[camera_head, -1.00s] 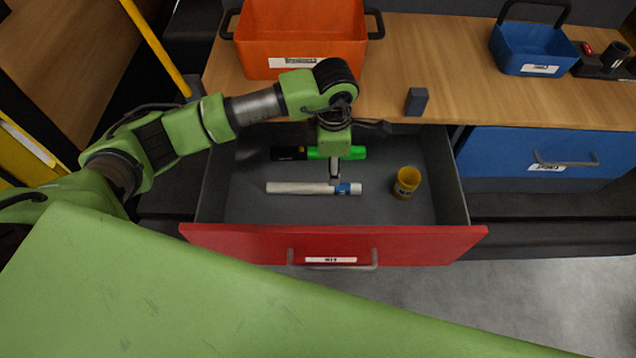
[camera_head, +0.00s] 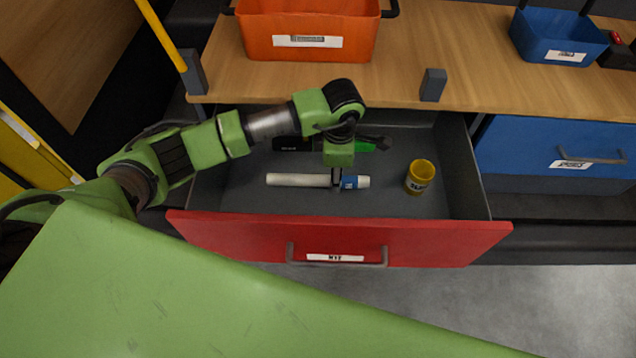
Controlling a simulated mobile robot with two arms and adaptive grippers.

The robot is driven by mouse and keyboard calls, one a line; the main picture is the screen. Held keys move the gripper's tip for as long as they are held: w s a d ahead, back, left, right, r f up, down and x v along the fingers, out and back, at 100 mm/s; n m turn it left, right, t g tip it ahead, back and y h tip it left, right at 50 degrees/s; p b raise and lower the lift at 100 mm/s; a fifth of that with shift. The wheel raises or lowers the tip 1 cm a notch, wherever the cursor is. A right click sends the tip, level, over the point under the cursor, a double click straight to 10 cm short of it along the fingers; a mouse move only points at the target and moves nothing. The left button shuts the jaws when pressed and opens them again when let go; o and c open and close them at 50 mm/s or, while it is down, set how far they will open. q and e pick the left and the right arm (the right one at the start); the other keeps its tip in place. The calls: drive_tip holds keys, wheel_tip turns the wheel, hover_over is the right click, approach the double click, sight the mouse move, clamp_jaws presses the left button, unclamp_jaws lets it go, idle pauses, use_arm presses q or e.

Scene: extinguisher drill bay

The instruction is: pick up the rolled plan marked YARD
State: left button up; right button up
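A white rolled plan (camera_head: 295,180) with a blue band (camera_head: 349,182) near its right end lies in the open red-fronted drawer (camera_head: 420,236). I cannot read any marking on the band. My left gripper (camera_head: 337,181) points down at the roll, just left of the blue band. Its dark fingers overlap the roll in the picture, and whether they touch or grip it is unclear. My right gripper is out of view.
A black and green cylinder (camera_head: 292,144) lies behind the roll, partly covered by my gripper. A yellow labelled cup (camera_head: 420,176) stands to the right in the drawer. An orange bin (camera_head: 308,22), a grey block (camera_head: 433,85) and a blue bin (camera_head: 556,40) are on the wooden top.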

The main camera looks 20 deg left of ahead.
use_arm(q)
drive_tip(key=f, duration=0.1)
drive_tip(key=f+b, duration=0.1)
drive_tip(key=f, duration=0.1)
drive_tip(key=shift+w+f, duration=0.15)
drive_tip(key=shift+w, duration=0.1)
drive_tip(key=shift+s, duration=0.1)
clamp_jaws()
drive_tip(key=shift+r, duration=0.25)
